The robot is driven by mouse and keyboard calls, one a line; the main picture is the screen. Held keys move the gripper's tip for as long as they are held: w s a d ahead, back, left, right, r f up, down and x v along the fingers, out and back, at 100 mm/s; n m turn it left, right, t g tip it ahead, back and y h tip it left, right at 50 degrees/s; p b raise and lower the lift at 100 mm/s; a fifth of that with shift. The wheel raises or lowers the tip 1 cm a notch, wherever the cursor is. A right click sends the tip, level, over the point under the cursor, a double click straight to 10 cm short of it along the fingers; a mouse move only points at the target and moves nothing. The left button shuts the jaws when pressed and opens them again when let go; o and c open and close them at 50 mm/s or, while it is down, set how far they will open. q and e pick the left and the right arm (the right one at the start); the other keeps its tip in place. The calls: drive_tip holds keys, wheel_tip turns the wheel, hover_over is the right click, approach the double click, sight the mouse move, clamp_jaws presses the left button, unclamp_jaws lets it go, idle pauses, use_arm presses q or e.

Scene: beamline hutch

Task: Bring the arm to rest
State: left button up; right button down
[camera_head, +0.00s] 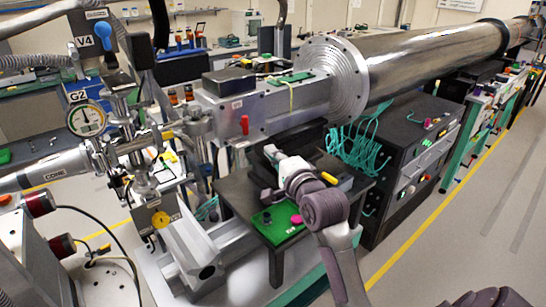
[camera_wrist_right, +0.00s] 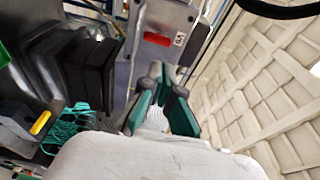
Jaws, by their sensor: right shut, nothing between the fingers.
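My right arm (camera_head: 342,262) comes in from the bottom of the head view and bends up and left over a small dark table. My right gripper (camera_head: 269,151) is at the arm's far end, beside the metal beamline box; its fingers are small and hard to make out there. In the right wrist view the gripper (camera_wrist_right: 165,85) shows dark and green fingers, shut with nothing between them. It points toward a metal face with a red part (camera_wrist_right: 157,39). My left gripper is in neither view.
The dark table (camera_head: 238,190) carries a green mat (camera_head: 272,232) with small coloured pieces. The metal box (camera_head: 262,108) and the flanged beam pipe (camera_head: 430,55) stand behind. A black rack (camera_head: 402,160) is at right, a gauge (camera_head: 87,120) and valves at left. Floor at right is open.

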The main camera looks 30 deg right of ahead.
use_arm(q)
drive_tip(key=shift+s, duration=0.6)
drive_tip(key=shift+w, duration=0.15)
